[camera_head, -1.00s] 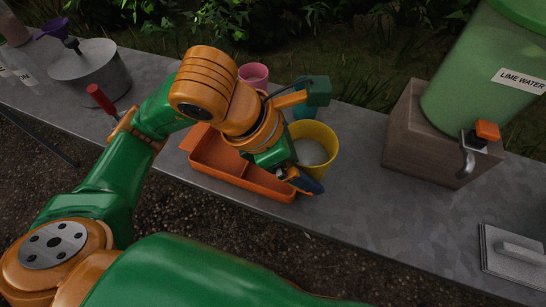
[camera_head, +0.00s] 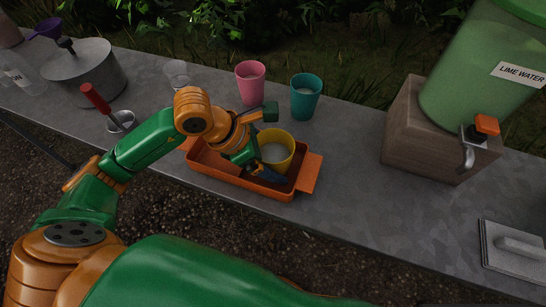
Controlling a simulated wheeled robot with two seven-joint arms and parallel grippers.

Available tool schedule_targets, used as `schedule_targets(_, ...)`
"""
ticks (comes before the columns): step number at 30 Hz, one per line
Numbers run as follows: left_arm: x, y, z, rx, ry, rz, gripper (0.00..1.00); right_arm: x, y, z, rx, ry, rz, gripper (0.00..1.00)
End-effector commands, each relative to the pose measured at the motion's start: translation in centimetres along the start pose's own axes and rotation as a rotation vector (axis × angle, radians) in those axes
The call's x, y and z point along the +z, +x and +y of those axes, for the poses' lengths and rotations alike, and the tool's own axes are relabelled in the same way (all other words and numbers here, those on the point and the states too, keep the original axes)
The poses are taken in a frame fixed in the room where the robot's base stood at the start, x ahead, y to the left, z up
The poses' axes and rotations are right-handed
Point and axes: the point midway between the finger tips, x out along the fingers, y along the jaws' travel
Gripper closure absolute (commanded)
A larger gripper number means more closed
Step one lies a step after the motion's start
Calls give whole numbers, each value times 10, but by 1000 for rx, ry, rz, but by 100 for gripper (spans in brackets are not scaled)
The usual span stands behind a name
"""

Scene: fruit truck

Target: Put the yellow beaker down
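The yellow beaker (camera_head: 277,147) is upright with pale contents, over the right part of the orange tray (camera_head: 220,177). I cannot tell whether its base touches the tray floor, because the gripper and tray wall hide it. My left gripper (camera_head: 266,172) reaches in from the left, with a dark blue finger across the beaker's near side. It appears shut on the beaker; the other finger is hidden. My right gripper is out of view.
A pink cup (camera_head: 250,84) and a teal cup (camera_head: 305,97) stand behind the tray, with a clear glass (camera_head: 177,74) further left. A lidded metal pot (camera_head: 87,75) is at left. A wooden block (camera_head: 425,140) holds the lime water dispenser (camera_head: 480,80).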

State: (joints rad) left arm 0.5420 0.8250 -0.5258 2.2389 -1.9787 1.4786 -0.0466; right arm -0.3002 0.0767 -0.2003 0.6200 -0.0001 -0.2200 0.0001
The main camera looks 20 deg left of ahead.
Motion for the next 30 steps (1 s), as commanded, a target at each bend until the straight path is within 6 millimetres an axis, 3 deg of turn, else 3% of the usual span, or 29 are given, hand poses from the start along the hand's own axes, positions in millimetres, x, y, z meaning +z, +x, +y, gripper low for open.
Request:
schedule_targets(2,-1,1,0,0,0,0,0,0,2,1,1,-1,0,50)
schedule_targets(12,1,-7,0,1,0,0,0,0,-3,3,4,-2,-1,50)
schedule_targets(24,1,-90,1,5,0,1,0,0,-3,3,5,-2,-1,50)
schedule_targets(30,1,-117,1,2,-1,0,0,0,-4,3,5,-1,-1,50)
